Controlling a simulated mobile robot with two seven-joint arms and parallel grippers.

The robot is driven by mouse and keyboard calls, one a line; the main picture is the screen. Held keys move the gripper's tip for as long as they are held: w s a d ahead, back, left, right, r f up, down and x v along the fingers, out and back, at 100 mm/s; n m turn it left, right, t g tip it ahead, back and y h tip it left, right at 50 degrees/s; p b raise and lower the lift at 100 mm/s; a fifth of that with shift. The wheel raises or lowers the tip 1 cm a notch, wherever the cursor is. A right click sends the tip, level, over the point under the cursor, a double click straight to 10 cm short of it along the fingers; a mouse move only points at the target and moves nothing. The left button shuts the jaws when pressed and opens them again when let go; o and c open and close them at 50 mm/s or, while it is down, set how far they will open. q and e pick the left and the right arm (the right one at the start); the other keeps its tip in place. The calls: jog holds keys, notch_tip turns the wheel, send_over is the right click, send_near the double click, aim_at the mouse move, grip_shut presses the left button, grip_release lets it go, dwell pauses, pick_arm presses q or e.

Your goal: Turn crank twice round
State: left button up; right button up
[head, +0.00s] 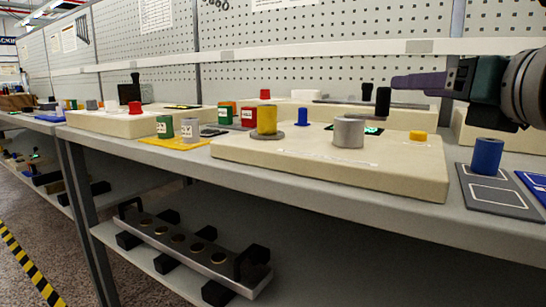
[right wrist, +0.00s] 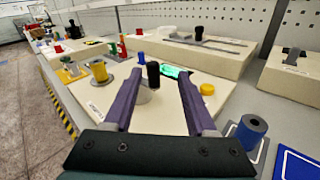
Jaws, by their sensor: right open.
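The crank's upright black handle (head: 383,101) stands over the cream winding base (head: 400,182), just behind and right of a grey drum (head: 348,133). My right gripper (head: 397,82) comes in from the right, its purple fingers spread. In the head view its tips are at the right of the handle, near its top. In the right wrist view the black handle (right wrist: 153,74) shows between the open fingers (right wrist: 160,82), nearer the left one; I cannot tell whether it touches. The left finger partly hides the grey drum. The crank's arm is not clearly visible. My left gripper is out of view.
The base also carries a yellow spool (head: 267,120), a blue peg (head: 303,117), a green display (right wrist: 175,72) and a yellow button (head: 417,135). A blue cylinder (head: 487,155) stands on a grey mat at the right. A cream unit with a rail and black knob (right wrist: 199,33) is behind.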

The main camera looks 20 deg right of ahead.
aim_at(361, 117)
jog(key=shift+w+a+f+n+y+b, duration=0.15)
jog(key=shift+f+n+b, duration=0.15)
jog(key=shift+f, duration=0.2)
jog(key=shift+a+f+n+y+b, duration=0.15)
jog(key=shift+f+n+b, duration=0.15)
jog(key=shift+f, duration=0.15)
jog(key=shift+w+a+n, duration=0.1)
jog(key=shift+a+n, duration=0.05)
jog(key=shift+n, duration=0.15)
jog(key=shift+w+r, duration=0.3)
jog(key=shift+w, duration=0.35)
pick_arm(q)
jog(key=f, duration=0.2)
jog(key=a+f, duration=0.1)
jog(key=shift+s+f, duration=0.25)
pick_arm(e)
jog(key=w, duration=0.8)
jog(key=shift+w+d+f, duration=0.1)
jog(key=shift+w+d, duration=0.2)
jog(key=shift+w, duration=0.05)
jog(key=shift+c, duration=0.2)
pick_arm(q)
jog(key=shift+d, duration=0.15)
pick_arm(e)
grip_shut()
